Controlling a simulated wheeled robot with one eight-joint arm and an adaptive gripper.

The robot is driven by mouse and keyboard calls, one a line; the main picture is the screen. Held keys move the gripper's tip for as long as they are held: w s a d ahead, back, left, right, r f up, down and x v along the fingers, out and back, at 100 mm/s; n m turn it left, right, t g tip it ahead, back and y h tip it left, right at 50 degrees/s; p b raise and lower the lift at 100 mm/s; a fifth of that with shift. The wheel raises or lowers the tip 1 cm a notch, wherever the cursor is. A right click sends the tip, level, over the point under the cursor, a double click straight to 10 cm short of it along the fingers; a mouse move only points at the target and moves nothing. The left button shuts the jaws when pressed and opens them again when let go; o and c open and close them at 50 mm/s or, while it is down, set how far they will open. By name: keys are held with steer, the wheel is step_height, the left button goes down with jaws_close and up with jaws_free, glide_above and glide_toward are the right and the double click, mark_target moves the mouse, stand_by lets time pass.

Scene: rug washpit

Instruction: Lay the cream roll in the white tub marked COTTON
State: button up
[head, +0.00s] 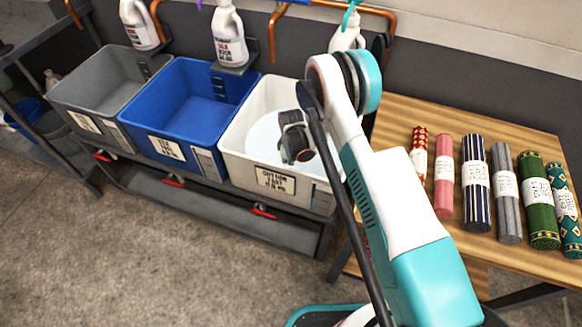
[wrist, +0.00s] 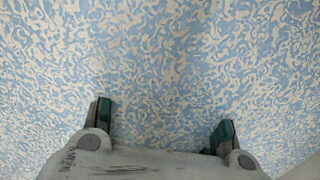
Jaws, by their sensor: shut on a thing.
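The white tub (head: 315,195) stands at the right end of the row, with a label on its front whose top line reads COTTON. My gripper (head: 297,143) is down inside the opening of this tub, over its pale blue-white inside. The cream roll cannot be made out clearly in either view. A pale blue surface with cream squiggles fills the wrist view; I cannot tell whether it is water or cloth.
A blue tub (head: 185,105) and a grey tub (head: 85,95) stand left of the white tub. Bottles, one of them (head: 230,35) behind the blue tub, and copper pipes line the wall. A wooden table (head: 405,115) with several coloured rolls stands at right.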

steer(key=shift+f, duration=0.1)
steer(key=o, duration=1.3)
steer(key=shift+c, duration=0.2)
